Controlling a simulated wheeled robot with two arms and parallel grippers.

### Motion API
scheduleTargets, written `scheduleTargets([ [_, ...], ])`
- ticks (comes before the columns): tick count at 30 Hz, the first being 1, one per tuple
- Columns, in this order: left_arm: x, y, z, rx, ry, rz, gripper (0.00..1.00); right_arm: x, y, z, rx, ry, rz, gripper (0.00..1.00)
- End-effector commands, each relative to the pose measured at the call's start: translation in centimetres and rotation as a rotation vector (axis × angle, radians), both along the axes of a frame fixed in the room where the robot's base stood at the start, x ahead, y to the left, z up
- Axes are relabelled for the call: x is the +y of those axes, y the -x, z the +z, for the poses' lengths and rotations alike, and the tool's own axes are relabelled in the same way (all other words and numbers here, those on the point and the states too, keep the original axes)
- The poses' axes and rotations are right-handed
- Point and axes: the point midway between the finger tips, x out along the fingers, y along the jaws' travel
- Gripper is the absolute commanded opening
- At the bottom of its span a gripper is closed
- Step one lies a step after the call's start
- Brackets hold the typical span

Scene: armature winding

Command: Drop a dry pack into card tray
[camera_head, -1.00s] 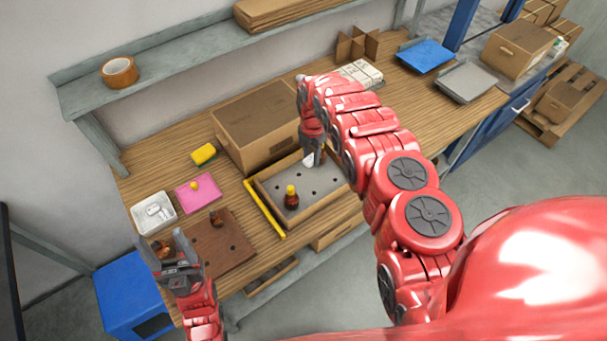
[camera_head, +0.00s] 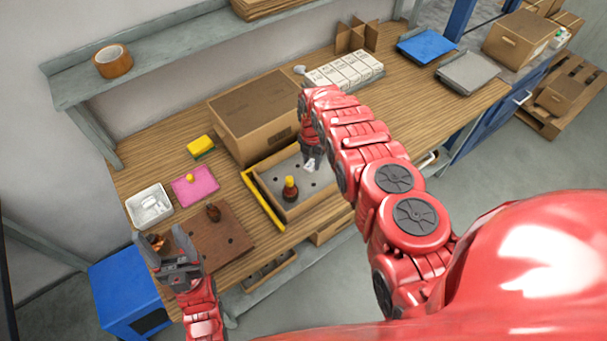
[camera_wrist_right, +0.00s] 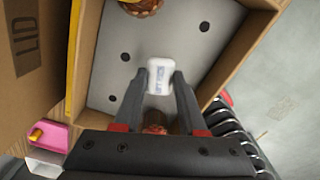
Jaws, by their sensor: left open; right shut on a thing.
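The card tray (camera_head: 330,203) is an open cardboard tray with a grey, holed floor. It also shows in the right wrist view (camera_wrist_right: 229,62). My right gripper (camera_head: 310,158) is over the tray, pointing down, and is shut on a small white dry pack (camera_head: 309,166). In the right wrist view the dry pack (camera_wrist_right: 160,75) sits between the fingertips (camera_wrist_right: 160,82), above the grey floor; its height over it is hard to tell. A dark bottle-like part with a yellow top (camera_head: 290,189) stands in the tray. My left gripper (camera_head: 160,241) is open and empty at the bench's front left.
A brown board (camera_head: 222,238) carries a dark part. A closed carton (camera_head: 255,112) stands behind the tray. A yellow strip (camera_head: 262,201) borders the tray's left side.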

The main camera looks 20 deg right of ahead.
Motion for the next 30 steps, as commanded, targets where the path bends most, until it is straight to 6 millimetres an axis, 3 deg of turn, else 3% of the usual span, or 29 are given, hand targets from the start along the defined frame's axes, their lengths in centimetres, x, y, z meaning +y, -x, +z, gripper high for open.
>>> scheduleTargets([
  [2, 0.0, 0.0, 0.1, 0.000, 0.000, 0.000, 0.63, 0.0, 0.0, 0.1, 0.000, 0.000, 0.000, 0.00],
  [3, 0.0, 0.0, 0.1, 0.000, 0.000, 0.000, 0.63, 0.0, 0.0, 0.1, 0.000, 0.000, 0.000, 0.44],
  [9, 0.0, 0.0, 0.1, 0.000, 0.000, 0.000, 0.63, 0.0, 0.0, 0.1, 0.001, -0.001, 0.000, 0.76],
  [20, 0.0, 0.0, -0.1, 0.000, 0.000, 0.000, 0.63, 0.0, 0.0, 0.2, 0.002, -0.001, 0.000, 0.76],
  [30, 0.0, 0.0, -1.3, 0.000, 0.000, 0.000, 0.63, 0.0, -0.1, 3.4, -0.001, -0.001, 0.001, 0.76],
])
